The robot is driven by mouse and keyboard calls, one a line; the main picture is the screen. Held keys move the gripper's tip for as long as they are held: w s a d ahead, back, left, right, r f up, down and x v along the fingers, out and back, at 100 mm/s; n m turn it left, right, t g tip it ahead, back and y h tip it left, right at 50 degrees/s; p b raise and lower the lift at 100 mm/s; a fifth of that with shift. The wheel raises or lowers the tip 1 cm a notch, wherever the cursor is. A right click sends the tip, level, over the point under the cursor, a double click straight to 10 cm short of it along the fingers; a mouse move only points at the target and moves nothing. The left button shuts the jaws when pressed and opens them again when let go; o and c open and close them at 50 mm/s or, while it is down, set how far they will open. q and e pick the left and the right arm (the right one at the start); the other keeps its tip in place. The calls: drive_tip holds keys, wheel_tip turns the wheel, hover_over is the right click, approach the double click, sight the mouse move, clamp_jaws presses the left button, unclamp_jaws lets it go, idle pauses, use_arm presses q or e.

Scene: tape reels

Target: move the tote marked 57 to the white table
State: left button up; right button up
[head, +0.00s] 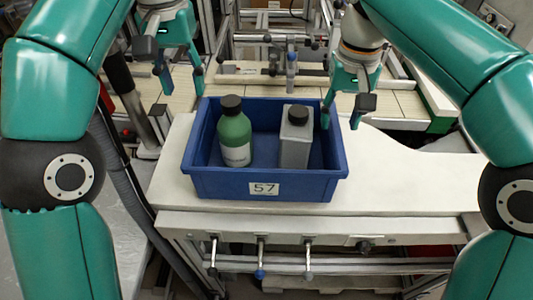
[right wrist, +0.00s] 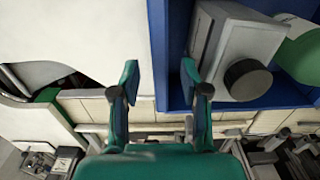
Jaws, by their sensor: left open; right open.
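The blue tote marked 57 (head: 215,185) stands upright on a white worktop (head: 410,180), its label facing me. It holds a green bottle (head: 235,135) with a dark cap and a grey bottle (head: 296,150) with a black cap. My left gripper (head: 182,84) is open and empty near the tote's back left corner. My right gripper (head: 347,110) is open at the tote's right wall. In the right wrist view its fingers (right wrist: 158,85) lie either side of that wall (right wrist: 157,45), one beside the grey bottle (right wrist: 235,45); contact is unclear.
Behind the tote is a pale slatted surface (head: 400,103) with metal frames and fixtures. The worktop right of the tote is clear. Several clamp handles (head: 261,258) hang below its front edge. A dark post (head: 132,95) stands at the left.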

wheel_tip(320, 180, up, 6)
drive_tip(key=shift+r, duration=0.7)
drive_tip(key=shift+s, duration=0.1)
